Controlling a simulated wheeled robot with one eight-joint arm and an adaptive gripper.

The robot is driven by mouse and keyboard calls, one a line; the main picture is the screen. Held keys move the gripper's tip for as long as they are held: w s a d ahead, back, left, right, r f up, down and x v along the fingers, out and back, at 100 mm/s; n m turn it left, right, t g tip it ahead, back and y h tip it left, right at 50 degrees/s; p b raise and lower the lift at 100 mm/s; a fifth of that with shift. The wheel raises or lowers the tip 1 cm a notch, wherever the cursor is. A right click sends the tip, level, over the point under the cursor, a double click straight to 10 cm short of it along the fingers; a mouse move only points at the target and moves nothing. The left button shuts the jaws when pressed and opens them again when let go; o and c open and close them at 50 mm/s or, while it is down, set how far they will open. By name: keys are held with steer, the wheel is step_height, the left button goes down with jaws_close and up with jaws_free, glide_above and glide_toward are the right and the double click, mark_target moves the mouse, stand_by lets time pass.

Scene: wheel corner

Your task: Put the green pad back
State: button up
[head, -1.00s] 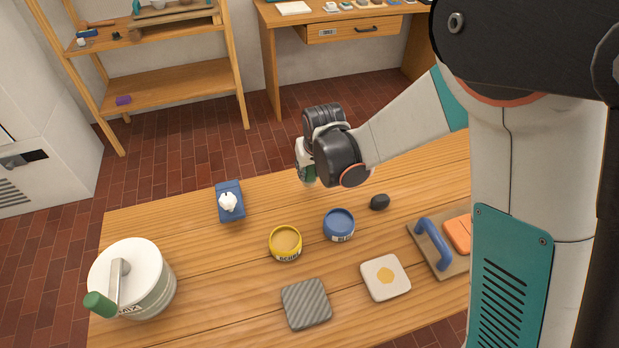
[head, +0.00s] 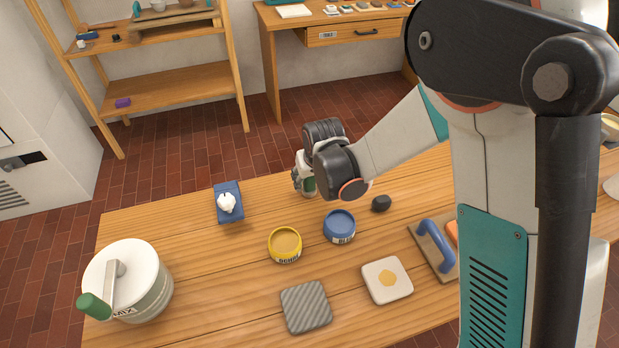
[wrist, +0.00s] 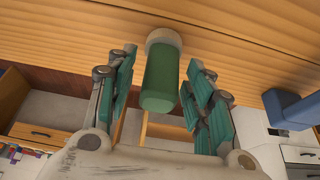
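A green cylinder with a pale end (wrist: 161,82) stands between the fingers in the wrist view, its pale end toward the wooden table. It is the green piece that fits the task's green pad, though it looks round and tall rather than flat. In the head view it shows (head: 309,187) under my gripper (head: 306,183), near the table's far edge. My gripper (wrist: 161,70) has its teal-lined fingers on both sides of it, with a narrow gap on each side. Whether the pale end touches the table is hard to tell.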

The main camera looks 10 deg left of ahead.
steer(key=shift+r+p, duration=0.45)
steer(key=p+v, duration=0.4)
steer(key=v, duration=0.9)
steer(key=shift+s, duration=0.35)
steer(key=shift+w+a, duration=0.1)
steer(key=w+d+r+m+t+y+p, duration=0.25)
steer(key=w+d+r+m, duration=0.4)
steer(key=w+r, duration=0.5)
steer(key=s+d+r+t+h+b, duration=0.2)
steer(key=s+d+r, duration=0.6)
steer(key=s+d, duration=0.35)
steer(key=s+d+f+h, duration=0.1)
steer(key=s+d, duration=0.3)
steer(key=s, duration=0.4)
steer(key=s+d+f+n+g+h, duration=0.1)
steer(key=s+d+f, duration=0.3)
steer(key=s, duration=0.5)
steer(key=shift+d+b, duration=0.25)
steer(key=shift+b, duration=0.05)
